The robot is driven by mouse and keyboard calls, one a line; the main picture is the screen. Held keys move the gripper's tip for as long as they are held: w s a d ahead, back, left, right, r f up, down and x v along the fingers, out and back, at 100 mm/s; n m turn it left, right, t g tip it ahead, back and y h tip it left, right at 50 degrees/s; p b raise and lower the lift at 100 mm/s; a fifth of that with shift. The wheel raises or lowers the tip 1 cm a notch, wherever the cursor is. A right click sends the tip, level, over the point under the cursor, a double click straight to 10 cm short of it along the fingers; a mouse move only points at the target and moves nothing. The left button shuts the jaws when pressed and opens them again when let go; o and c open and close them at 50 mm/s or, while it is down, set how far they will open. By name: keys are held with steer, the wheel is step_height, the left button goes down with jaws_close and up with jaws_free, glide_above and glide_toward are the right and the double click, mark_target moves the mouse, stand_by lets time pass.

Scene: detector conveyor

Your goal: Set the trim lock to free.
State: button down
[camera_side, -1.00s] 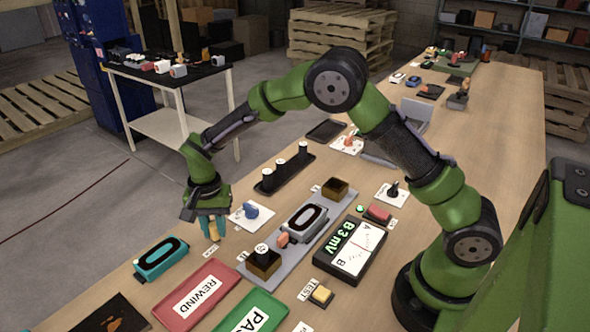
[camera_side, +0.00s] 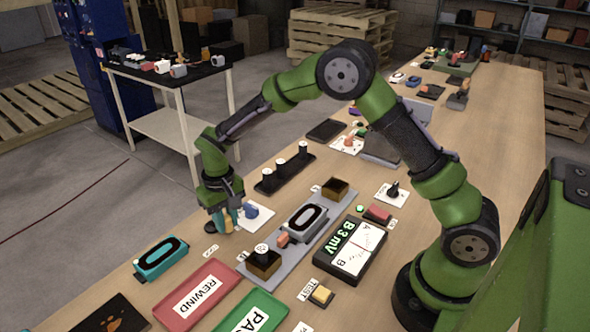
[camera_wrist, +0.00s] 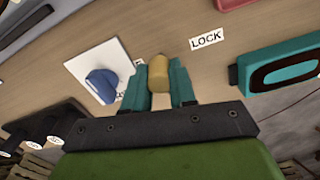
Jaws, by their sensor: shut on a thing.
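A tan, rounded peg (camera_wrist: 159,74) sits between the teal fingertips of my gripper (camera_wrist: 160,84) in the wrist view. My gripper is shut on it. In the side view, my gripper (camera_side: 227,218) is low over the table beside a white plate (camera_side: 264,213) with a blue knob (camera_side: 251,211). The blue knob (camera_wrist: 103,85) and its plate (camera_wrist: 88,58) are left of the fingers in the wrist view. A LOCK label (camera_wrist: 207,38) lies on the table beyond the peg. I cannot tell whether the peg is fixed at its base.
A teal-framed device with a black oval (camera_wrist: 285,71) stands right of the LOCK label in the wrist view. A black rack (camera_side: 286,172) with several dark posts stands behind the knob plate. The red REWIND tray (camera_side: 198,294) and a grey fixture (camera_side: 310,232) are nearby.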

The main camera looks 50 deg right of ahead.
steer(key=shift+w+d+n, duration=0.15)
steer(key=shift+d+n, duration=0.2)
steer(key=shift+n, duration=0.6)
steer(key=shift+w+d+n, duration=0.15)
steer(key=shift+d+n, duration=0.2)
steer(key=shift+n, duration=0.6)
steer(key=shift+w+d, duration=0.1)
steer(key=c, duration=0.9)
jaws_free()
step_height(320, 180, up, 17)
